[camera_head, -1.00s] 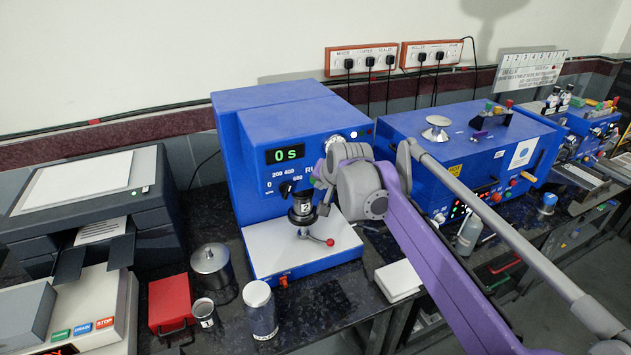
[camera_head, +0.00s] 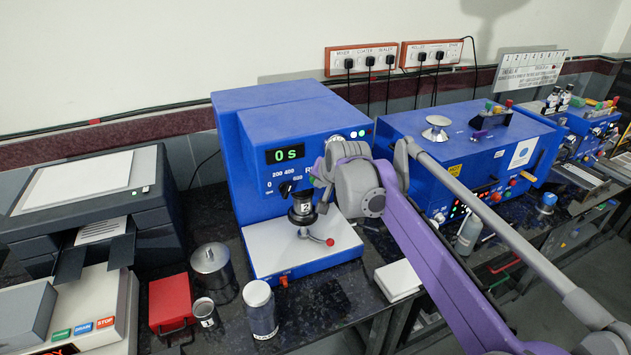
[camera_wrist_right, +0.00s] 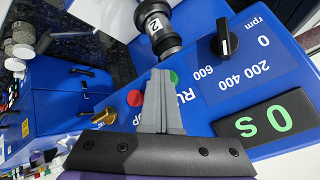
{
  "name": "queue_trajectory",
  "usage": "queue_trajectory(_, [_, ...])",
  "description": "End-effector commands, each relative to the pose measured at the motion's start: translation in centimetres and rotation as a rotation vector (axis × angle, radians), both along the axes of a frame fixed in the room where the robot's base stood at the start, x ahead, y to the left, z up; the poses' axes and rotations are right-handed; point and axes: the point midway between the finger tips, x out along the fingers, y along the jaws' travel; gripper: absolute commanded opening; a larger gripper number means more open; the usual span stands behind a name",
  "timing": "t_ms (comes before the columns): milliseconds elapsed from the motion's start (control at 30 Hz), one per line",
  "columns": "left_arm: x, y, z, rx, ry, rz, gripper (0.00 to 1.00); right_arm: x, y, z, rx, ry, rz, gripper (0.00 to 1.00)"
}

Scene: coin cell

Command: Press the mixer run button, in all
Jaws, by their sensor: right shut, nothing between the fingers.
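The mixer (camera_head: 285,110) is a blue machine with a green "0 s" display (camera_head: 285,154) and a speed dial (camera_head: 287,188). In the right wrist view its green run button (camera_wrist_right: 174,76) lies at my right gripper's fingertips (camera_wrist_right: 161,74), by the partly covered "RU" lettering. A red button (camera_wrist_right: 135,98) lies beside it. The right gripper is shut and empty; I cannot tell whether the tips touch the green button. In the head view my right wrist hides both buttons. A black-capped jar marked 2 (camera_head: 303,207) is under the mixer head. My left gripper is not in view.
A red-knobbed lever (camera_head: 329,241) projects over the mixer's white base plate (camera_head: 275,245). Metal jars (camera_head: 211,268) and a red box (camera_head: 170,302) stand front left. A printer (camera_head: 90,210) is at left. Another blue machine (camera_head: 455,140) stands close on the right.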

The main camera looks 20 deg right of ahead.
Motion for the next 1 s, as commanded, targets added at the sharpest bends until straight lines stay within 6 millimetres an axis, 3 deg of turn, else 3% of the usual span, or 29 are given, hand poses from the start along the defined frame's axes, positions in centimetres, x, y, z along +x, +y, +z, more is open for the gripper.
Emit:
queue_trajectory(300, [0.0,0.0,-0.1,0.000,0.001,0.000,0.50,-1.5,-0.1,0.0,0.000,0.000,0.000,0.00])
queue_trajectory(667, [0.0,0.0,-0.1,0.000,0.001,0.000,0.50,-1.8,-0.1,0.0,0.000,0.000,0.000,0.00])
queue_trajectory(1000, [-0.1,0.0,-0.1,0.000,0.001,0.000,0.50,-5.0,-0.2,0.0,0.000,0.000,0.000,0.00])
